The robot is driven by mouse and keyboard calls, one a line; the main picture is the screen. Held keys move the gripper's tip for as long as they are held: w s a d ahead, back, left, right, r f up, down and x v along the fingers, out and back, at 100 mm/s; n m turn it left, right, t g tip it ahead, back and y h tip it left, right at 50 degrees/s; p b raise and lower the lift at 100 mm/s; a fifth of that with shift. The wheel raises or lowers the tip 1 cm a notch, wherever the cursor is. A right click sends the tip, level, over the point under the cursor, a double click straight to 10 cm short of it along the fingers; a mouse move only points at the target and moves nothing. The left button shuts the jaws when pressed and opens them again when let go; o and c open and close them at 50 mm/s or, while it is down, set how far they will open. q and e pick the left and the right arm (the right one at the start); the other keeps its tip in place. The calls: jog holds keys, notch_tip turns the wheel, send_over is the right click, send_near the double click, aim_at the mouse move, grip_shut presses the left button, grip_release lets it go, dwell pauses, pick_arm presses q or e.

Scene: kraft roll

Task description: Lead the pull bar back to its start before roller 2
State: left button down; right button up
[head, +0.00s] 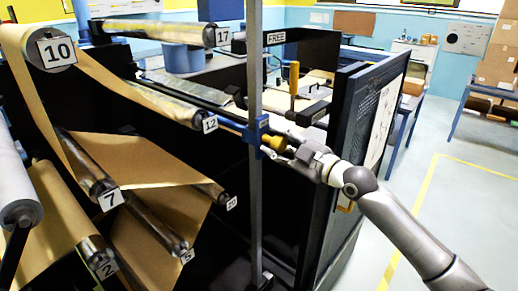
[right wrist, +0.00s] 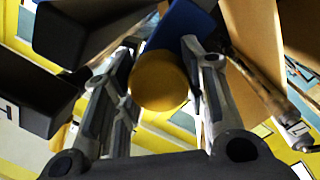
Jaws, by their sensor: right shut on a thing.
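My right gripper (head: 290,150) is shut on a yellow knob (head: 272,142) beside the grey upright post. In the right wrist view the round yellow knob (right wrist: 158,80) sits between my two fingers (right wrist: 158,92), with a blue part (right wrist: 190,22) behind it. The knob appears to be the handle of the pull bar, a blue bar (head: 232,123) running back left near roller 12 (head: 180,108). Roller 2 (head: 97,256) is at the lower left, with brown paper beside it. The bar's far end is hidden. My left gripper is not in view.
Brown paper (head: 150,160) runs over several numbered rollers, including roller 10 (head: 45,48) and roller 7 (head: 93,180). The grey post (head: 256,210) stands close by my right gripper. A dark open panel (head: 345,150) is behind my arm. The floor at right (head: 460,210) is clear.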

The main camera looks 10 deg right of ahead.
jog(key=s+a+p, duration=0.7)
jog(key=s+a, duration=0.1)
jog(key=a, duration=0.2)
jog(key=shift+s+a, duration=0.15)
jog(key=shift+a, duration=0.1)
jog(key=shift+r+p, duration=0.1)
jog(key=shift+p, duration=0.25)
jog(key=s+a+r+p, duration=0.1)
jog(key=s+a+r, duration=0.1)
jog(key=r, duration=0.4)
jog(key=shift+s+a+p, duration=0.3)
jog(key=shift+s+a, duration=0.05)
jog(key=shift+a, duration=0.4)
